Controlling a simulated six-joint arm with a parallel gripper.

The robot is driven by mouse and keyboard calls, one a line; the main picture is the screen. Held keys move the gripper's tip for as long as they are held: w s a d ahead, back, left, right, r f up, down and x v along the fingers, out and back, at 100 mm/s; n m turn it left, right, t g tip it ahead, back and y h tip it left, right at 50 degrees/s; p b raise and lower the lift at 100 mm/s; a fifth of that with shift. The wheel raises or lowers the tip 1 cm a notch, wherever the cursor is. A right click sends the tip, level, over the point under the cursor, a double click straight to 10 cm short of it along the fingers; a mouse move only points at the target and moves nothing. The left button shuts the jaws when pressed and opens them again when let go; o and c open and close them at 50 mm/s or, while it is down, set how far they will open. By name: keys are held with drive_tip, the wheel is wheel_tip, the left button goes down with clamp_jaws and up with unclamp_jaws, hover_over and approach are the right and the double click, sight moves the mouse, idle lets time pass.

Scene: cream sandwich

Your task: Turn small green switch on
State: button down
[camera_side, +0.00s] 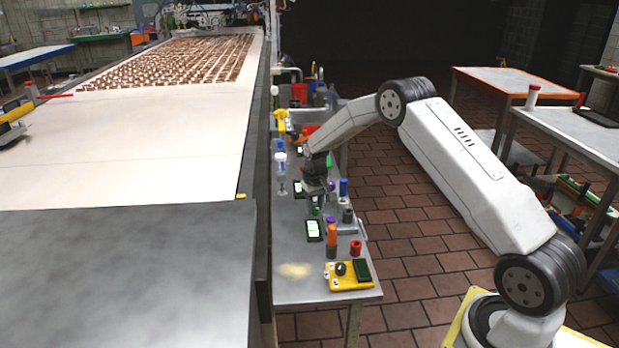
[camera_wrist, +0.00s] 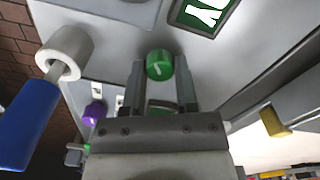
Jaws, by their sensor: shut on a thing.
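The small green switch (camera_wrist: 160,65) is a round green knob with a short white mark on its face, set on a grey panel. The mark is slightly tilted. My gripper (camera_side: 316,197) reaches down to the narrow side bench. In the wrist view its two fingers stand on either side of the green knob and are shut on it. In the side view the knob is small and mostly hidden by my gripper, so its exact setting is hard to read there.
A blue-handled part with a white collar (camera_wrist: 65,52) and a purple knob (camera_wrist: 93,113) are left of the fingers. A green-lit display (camera_side: 314,230) is close by. An orange-topped cylinder (camera_side: 332,234) and a yellow box (camera_side: 350,280) stand nearer the bench's front. A wide conveyor (camera_side: 130,150) runs alongside.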

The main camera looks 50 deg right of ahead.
sight(315, 207)
drive_tip(key=shift+m, duration=0.6)
drive_tip(key=c, duration=0.7)
unclamp_jaws()
drive_tip(key=shift+o, duration=0.2)
drive_tip(key=shift+r, duration=0.1)
drive_tip(key=shift+r, duration=3.85)
